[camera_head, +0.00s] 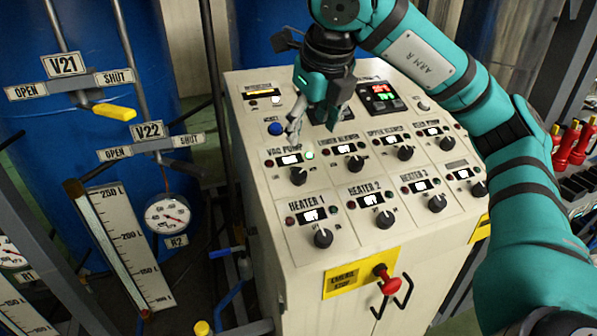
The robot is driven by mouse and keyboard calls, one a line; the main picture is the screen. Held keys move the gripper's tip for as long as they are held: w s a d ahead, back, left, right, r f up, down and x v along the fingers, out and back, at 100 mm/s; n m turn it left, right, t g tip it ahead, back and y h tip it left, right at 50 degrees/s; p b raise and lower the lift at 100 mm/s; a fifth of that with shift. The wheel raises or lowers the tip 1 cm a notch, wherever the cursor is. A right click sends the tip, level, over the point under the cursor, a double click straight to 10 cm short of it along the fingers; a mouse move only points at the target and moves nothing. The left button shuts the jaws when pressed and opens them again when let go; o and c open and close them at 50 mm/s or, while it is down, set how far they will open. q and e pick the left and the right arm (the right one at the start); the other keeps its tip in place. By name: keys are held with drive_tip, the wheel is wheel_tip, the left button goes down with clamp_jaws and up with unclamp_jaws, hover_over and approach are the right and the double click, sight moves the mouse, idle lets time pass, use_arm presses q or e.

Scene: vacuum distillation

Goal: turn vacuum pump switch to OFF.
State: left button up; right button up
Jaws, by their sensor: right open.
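The vacuum pump switch (298,176) is a black knob on the sloped panel, under the label "VAC PUMP". Its small display (290,160) is lit white, with its text too small to read. The green lamp (310,155) beside the display looks lit. My right gripper (312,131) is open and empty over the panel, just above and behind the VAC PUMP section in the picture. The knob is in plain view below the fingers, apart from them. My left gripper is not in view.
Several similar black knobs surround it, including the Heater 1 knob (323,238) and the neighbouring blower knob (355,163). A blue button (275,129) is left of the fingers. A red emergency stop (385,280) is on the cabinet front. Valves and gauges stand at left.

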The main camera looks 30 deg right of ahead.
drive_tip(key=b, duration=0.2)
hover_over(299, 173)
drive_tip(key=s, duration=0.3)
drive_tip(key=f, duration=0.9)
drive_tip(key=shift+w+a+f, duration=0.2)
drive_tip(key=shift+w+a, duration=0.05)
drive_tip(key=shift+a, duration=0.1)
drive_tip(key=p+x, duration=0.1)
drive_tip(key=x, duration=0.3)
drive_tip(key=shift+w+f, duration=0.1)
drive_tip(key=shift+w, duration=0.1)
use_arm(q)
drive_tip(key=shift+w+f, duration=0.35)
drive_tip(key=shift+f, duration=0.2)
use_arm(e)
drive_tip(key=shift+w+d+f, duration=0.1)
drive_tip(key=shift+f, duration=0.3)
drive_tip(key=shift+c, duration=0.2)
drive_tip(key=c, duration=1.1)
